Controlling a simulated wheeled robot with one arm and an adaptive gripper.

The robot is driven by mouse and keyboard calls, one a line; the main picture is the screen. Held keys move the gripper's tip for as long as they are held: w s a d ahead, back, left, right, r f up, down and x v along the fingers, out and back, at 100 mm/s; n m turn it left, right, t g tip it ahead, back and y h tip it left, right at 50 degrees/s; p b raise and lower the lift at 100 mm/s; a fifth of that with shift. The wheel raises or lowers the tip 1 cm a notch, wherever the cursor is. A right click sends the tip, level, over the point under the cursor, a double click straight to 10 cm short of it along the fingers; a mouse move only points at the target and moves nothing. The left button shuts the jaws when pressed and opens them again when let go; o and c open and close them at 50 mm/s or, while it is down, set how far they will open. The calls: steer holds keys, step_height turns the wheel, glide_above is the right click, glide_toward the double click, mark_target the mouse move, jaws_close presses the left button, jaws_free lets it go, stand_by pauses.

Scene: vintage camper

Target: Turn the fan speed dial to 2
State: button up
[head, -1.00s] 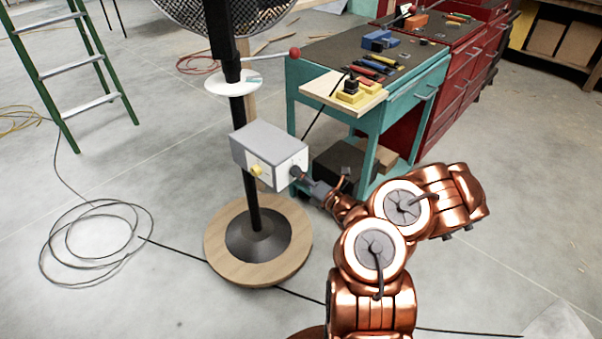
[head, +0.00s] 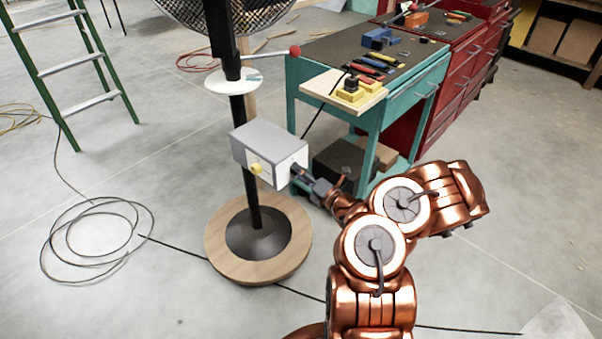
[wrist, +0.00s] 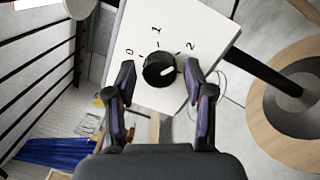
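The fan speed dial (wrist: 159,70) is a round black knob with a white mark, on the pale face of the control box. The numbers 0, 1 and 2 are printed around it. Its white mark points right and slightly up, roughly towards the 2 side; the exact setting is hard to tell. My gripper (wrist: 159,76) is open, with one finger on each side of the dial and a visible gap to it. In the head view my gripper (head: 300,178) is at the right face of the grey control box (head: 268,148); the dial is largely hidden there.
The box is on the fan's black pole (head: 252,195), above a round wooden base (head: 225,255). A teal workbench (head: 375,125) with tools stands close behind my gripper. A yellow knob (head: 256,169) is on the box's front. Cable lies on the floor (head: 90,245).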

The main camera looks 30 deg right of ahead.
steer(key=shift+o, duration=0.3)
steer(key=shift+s, duration=0.15)
steer(key=s+d+f, duration=0.1)
steer(key=s+d, duration=0.1)
steer(key=s, duration=0.9)
steer(key=shift+s, duration=0.25)
stand_by(0.7)
